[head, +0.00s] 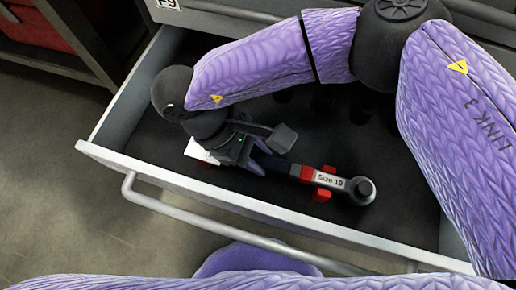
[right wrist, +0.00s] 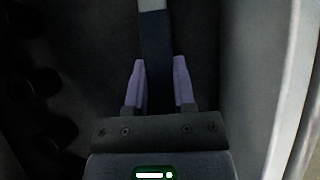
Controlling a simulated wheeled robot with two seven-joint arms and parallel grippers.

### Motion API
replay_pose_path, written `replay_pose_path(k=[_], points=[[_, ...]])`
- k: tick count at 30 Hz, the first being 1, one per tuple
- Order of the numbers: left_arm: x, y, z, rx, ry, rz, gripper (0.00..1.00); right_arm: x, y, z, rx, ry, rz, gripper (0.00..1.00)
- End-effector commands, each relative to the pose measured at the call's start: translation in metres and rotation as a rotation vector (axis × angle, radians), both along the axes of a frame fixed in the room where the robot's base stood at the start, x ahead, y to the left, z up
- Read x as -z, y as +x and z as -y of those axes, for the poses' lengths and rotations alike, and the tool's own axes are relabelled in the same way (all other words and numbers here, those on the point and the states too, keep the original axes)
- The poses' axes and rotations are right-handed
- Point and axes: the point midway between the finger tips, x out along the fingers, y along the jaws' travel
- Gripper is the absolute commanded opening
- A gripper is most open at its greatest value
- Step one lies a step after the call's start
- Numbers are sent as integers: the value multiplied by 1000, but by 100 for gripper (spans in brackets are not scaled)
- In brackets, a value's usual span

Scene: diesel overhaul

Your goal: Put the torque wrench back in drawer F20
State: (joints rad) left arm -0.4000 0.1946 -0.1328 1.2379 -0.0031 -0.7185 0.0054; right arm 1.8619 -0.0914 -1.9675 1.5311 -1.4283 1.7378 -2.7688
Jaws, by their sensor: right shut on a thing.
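The torque wrench (head: 282,166) is inside the open drawer (head: 127,163). It has a dark shaft, a red and grey head part with a "Size 19" label, and a round dark end at the right. My right gripper (head: 265,160) is shut on its shaft. In the right wrist view, the dark shaft (right wrist: 155,45) runs between the two purple fingers of my right gripper (right wrist: 158,85). I cannot tell whether the wrench touches the drawer floor. No F20 label is readable. My left gripper is not in view.
The drawer has a long bar handle (head: 200,222) along its front. Dark round shapes (head: 323,97) stand at the drawer's back, partly behind my arm. A label ending in 9 (head: 168,4) is on the cabinet above. A shelf with a red box (head: 38,28) is at upper left.

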Motion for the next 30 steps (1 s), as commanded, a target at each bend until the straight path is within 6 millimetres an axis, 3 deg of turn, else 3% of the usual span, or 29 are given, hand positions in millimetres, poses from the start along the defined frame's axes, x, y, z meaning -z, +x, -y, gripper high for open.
replay_pose_path(k=[3,4,9,17,27,30], points=[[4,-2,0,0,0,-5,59,5,0,0,1,-1,-1,0],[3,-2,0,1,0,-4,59,4,0,0,1,-1,0,36],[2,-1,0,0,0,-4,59,3,0,0,0,0,1,72],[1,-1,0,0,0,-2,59,1,1,-1,0,1,2,73],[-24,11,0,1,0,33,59,-65,13,-42,1,1,6,73],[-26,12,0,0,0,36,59,-75,16,-50,-1,1,5,73]])
